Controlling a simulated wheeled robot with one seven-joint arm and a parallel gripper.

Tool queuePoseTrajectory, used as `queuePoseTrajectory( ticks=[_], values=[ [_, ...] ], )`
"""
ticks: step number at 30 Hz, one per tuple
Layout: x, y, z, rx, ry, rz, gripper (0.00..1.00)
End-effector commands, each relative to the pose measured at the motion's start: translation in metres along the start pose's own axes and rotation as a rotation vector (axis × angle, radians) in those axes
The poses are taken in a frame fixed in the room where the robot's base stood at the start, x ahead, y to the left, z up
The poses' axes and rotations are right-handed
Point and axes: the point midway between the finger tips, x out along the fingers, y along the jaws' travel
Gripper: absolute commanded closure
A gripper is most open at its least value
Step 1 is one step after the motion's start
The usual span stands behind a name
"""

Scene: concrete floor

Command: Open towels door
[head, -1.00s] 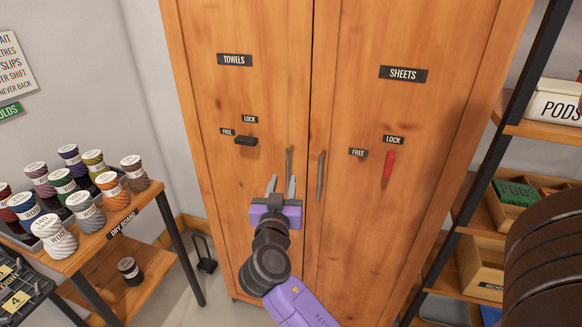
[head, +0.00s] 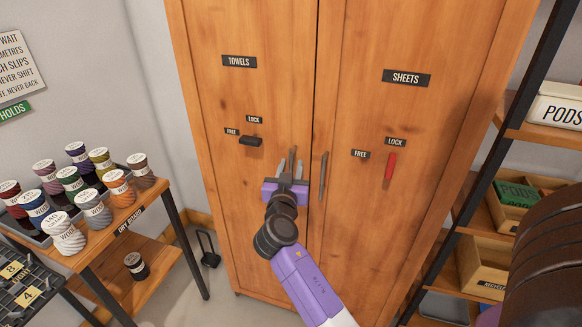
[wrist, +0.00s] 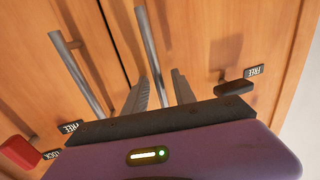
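The towels door (head: 235,95) is the left door of a wooden cabinet and looks closed. Its black latch (head: 250,141) lies level beside the FREE and LOCK labels. Its upright metal bar handle (head: 293,154) is near the middle seam; the handle also shows in the wrist view (wrist: 149,45). My gripper (head: 290,169) is open at this handle. In the wrist view, my gripper's fingers (wrist: 158,92) stand apart with the bar seen between them. I cannot tell whether they touch it.
The sheets door (head: 430,130) is on the right, with its own handle (head: 323,176) close to my gripper and a red latch (head: 390,170) hanging upright. A shelf rack (head: 490,215) stands right.

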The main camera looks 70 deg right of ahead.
Motion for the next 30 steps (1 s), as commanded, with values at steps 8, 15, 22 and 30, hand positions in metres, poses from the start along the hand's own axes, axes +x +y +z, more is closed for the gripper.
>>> queuePoseTrajectory(
  ticks=[8, 15, 22, 30],
  values=[
    [-0.0003, -0.0001, -0.0002, 0.000, 0.000, 0.000, 1.00],
    [-0.0004, -0.0001, -0.0003, 0.000, 0.000, 0.000, 1.00],
    [-0.0004, -0.0001, -0.0004, 0.000, 0.001, 0.000, 1.00],
    [-0.0004, -0.0001, -0.0005, 0.000, 0.001, 0.000, 1.00]
  ],
)
